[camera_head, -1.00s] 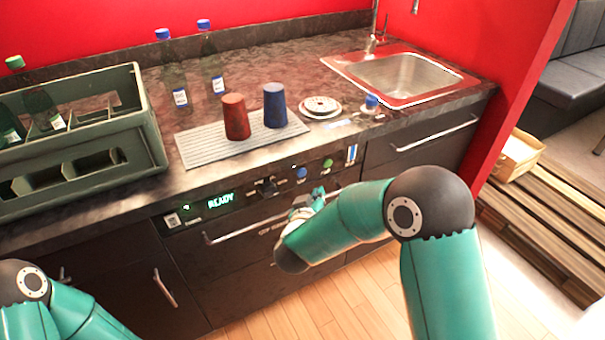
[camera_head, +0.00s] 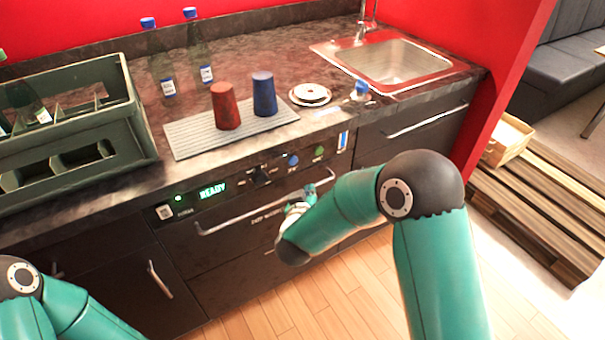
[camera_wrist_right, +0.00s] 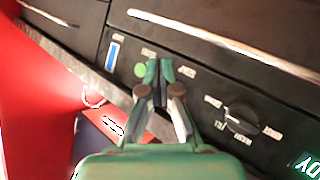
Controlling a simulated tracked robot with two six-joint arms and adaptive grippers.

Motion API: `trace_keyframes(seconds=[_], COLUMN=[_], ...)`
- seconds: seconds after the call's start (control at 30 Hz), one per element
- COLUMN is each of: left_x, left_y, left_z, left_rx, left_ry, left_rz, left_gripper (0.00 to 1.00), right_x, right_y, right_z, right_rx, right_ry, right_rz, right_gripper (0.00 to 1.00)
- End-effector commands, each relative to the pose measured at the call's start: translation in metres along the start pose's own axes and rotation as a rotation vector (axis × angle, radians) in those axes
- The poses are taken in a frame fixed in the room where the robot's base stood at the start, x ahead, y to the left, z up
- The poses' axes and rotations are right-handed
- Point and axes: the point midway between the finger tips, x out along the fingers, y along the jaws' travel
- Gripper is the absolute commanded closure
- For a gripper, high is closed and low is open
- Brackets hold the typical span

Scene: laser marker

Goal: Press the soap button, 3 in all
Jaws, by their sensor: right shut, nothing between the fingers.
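The black control panel on the dishwasher front shows a lit READY display (camera_head: 212,190), a dark knob (camera_head: 261,177), a blue button (camera_head: 293,160) and a green button (camera_head: 320,151). Their small labels are too blurred to read, so I cannot tell which is the soap button. My right gripper (camera_head: 310,190) is in front of the dishwasher, below the buttons in the head view. In the right wrist view its shut, empty fingertips (camera_wrist_right: 159,68) appear between the green button (camera_wrist_right: 140,70) and the knob (camera_wrist_right: 240,118). The blue button is hidden there; contact cannot be judged. My left gripper is out of view.
The dishwasher handle (camera_head: 240,217) runs below the panel. Above, the counter holds a grey mat (camera_head: 188,138) with a red cup (camera_head: 225,106) and a blue cup (camera_head: 264,94), a green crate (camera_head: 143,140), several bottles and a sink (camera_head: 398,60).

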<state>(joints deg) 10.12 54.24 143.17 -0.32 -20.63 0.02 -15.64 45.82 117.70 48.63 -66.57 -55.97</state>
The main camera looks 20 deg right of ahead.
Motion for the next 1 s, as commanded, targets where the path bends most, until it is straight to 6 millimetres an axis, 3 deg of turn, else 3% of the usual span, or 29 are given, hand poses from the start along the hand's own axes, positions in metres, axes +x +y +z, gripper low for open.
trace_keyframes(seconds=[0.13,0.23,0.4,0.5,0.6,0.73,0.87,1.0], left_x=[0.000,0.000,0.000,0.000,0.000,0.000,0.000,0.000], left_y=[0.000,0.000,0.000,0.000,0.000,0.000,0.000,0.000], left_z=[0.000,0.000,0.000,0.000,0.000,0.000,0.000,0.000], left_rx=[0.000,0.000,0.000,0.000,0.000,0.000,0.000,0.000], left_ry=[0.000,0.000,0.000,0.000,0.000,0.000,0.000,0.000], left_rz=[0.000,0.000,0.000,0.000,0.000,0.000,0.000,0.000], left_gripper=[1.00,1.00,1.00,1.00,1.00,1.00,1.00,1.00], right_x=[0.002,-0.011,-0.065,-0.105,-0.142,-0.176,-0.192,-0.194], right_y=[-0.022,-0.040,-0.060,-0.064,-0.064,-0.061,-0.059,-0.059], right_z=[0.068,0.127,0.225,0.270,0.300,0.322,0.331,0.332], right_rx=[0.057,0.120,0.235,0.290,0.331,0.361,0.371,0.373], right_ry=[-0.123,-0.264,-0.577,-0.761,-0.916,-1.053,-1.112,-1.121], right_rz=[-0.176,-0.320,-0.525,-0.604,-0.654,-0.686,-0.699,-0.700], right_gripper=[1.00,1.00,1.00,1.00,1.00,1.00,1.00,1.00])
